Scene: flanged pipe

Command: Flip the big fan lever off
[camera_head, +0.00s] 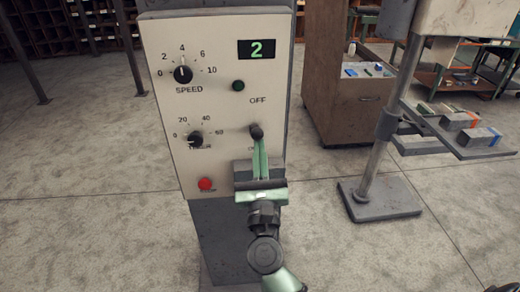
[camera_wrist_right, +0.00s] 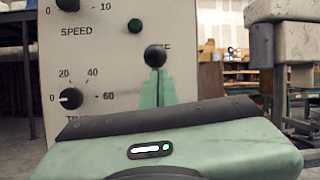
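The control panel (camera_head: 222,60) is a pale upright board. Its lever has a round black knob (camera_head: 256,131), between the OFF label (camera_head: 258,100) above and a label below that is mostly hidden. The knob also shows in the wrist view (camera_wrist_right: 156,56). My right gripper (camera_head: 258,143) reaches up from below. Its green fingers lie close together, with their tips right at the knob from below and in front. The fingers look shut; I see nothing clearly between them, and the lever's stem is hidden. My left gripper is not in view.
The panel also has a SPEED dial (camera_head: 183,74), a lower dial (camera_head: 195,139), a red button (camera_head: 205,184), a dark green button (camera_head: 238,86) and a display (camera_head: 258,49) reading 2. A brown cabinet (camera_head: 345,105) and a stand with shelves (camera_head: 385,200) are at right.

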